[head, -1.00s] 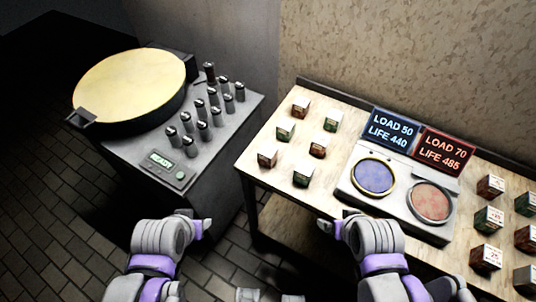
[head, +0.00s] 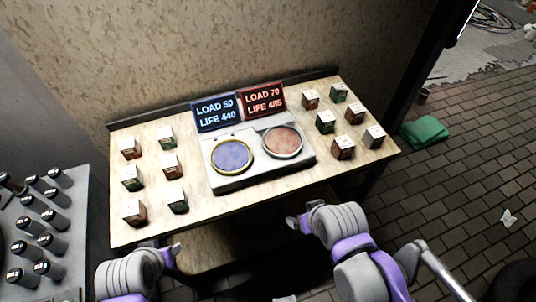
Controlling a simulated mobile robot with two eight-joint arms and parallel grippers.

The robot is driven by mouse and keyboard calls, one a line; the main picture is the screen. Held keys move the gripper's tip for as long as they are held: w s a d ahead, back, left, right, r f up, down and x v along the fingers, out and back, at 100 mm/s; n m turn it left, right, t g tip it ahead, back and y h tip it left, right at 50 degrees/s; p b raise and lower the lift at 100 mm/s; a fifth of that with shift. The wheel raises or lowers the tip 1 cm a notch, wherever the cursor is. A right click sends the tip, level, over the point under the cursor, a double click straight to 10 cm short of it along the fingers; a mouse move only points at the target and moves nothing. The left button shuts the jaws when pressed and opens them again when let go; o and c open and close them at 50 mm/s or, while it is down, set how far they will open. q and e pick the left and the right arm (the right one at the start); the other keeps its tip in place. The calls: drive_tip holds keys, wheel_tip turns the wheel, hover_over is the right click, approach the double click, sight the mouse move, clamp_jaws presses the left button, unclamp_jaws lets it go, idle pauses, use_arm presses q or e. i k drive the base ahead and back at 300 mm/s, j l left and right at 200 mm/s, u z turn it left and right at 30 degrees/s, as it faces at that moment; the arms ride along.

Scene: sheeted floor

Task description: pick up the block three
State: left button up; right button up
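Several small labelled blocks stand on the wooden table (head: 230,205) in two groups. The left group includes a reddish block (head: 134,212), a green block (head: 177,200) and another reddish block (head: 130,148). The right group includes a green block (head: 325,122), a reddish block (head: 343,148) and a grey block (head: 374,137). The labels are too small to read, so I cannot tell which block is three. My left gripper (head: 172,255) is at the table's front left edge. My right gripper (head: 297,222) is in front of the table. Neither visibly holds a block; their opening is unclear.
A scale-like device with a blue pan (head: 232,155) and a red pan (head: 283,141) sits mid-table. Behind it stand a blue display (head: 216,112) and a red display (head: 263,100). A grey console (head: 45,225) with cylinders is at left. A green cloth (head: 425,131) lies on the floor at right.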

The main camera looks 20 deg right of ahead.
sight(133, 212)
drive_tip(key=u, duration=1.2)
drive_tip(key=l+u, duration=0.15)
drive_tip(key=u, duration=0.2)
drive_tip(key=i+l+u, duration=0.1)
drive_tip(key=u, duration=0.25)
